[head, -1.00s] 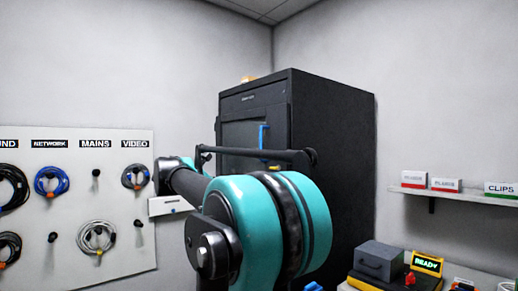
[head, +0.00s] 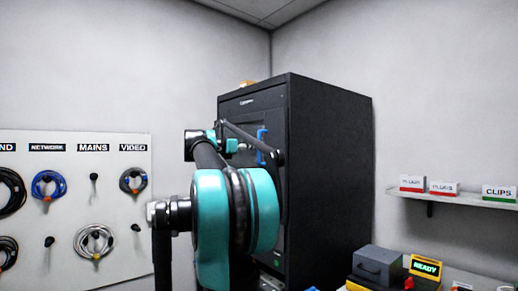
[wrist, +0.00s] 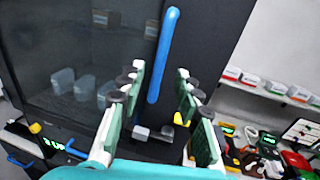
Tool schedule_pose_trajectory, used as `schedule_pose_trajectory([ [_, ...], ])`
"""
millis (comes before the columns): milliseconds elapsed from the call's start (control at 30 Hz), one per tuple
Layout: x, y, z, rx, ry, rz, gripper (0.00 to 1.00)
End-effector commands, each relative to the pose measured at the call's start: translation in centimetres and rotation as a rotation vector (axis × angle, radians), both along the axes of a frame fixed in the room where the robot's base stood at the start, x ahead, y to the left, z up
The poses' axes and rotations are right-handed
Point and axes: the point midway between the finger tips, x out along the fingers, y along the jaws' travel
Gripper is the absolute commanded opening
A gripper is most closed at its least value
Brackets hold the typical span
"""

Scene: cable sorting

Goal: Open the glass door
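The glass door (wrist: 65,45) is a dark pane in the front of a tall black cabinet (head: 330,175). It looks shut, and my arm hides part of it in the head view. Its upright blue handle (head: 262,146) shows there beside my arm. In the wrist view the blue handle (wrist: 164,50) runs up the middle of the picture. My gripper (wrist: 160,72) is open, its two green-and-white fingers apart, one on each side of the handle's lower part in the picture. Contact cannot be told. Nothing is visibly held.
White containers (wrist: 85,88) show dimly behind the glass. A board with hanging cables (head: 62,205) is on the left wall. On the right are a shelf with labelled boxes (head: 443,187) and a bench with a grey box (head: 377,262) and a lit READY display (head: 425,266).

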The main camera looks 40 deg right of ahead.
Motion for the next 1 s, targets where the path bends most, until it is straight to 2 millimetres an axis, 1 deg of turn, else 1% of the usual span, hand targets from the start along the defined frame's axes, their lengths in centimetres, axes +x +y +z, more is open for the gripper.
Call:
schedule_pose_trajectory([
  [33,0.2,-1.1,0.0,0.000,0.000,-0.004,0.34],
  [100,0.6,-2.3,0.0,0.000,0.000,-0.003,0.34],
  [300,1.4,-5.1,0.0,0.000,-0.001,-0.002,0.34],
  [500,1.7,-6.1,0.0,0.000,-0.001,0.000,0.34],
  [767,1.8,-6.2,0.0,0.000,-0.001,0.000,0.34],
  [867,1.8,-6.2,0.0,0.000,-0.001,0.000,0.24],
  [1000,1.8,-6.2,0.0,0.000,-0.001,0.000,0.07],
])
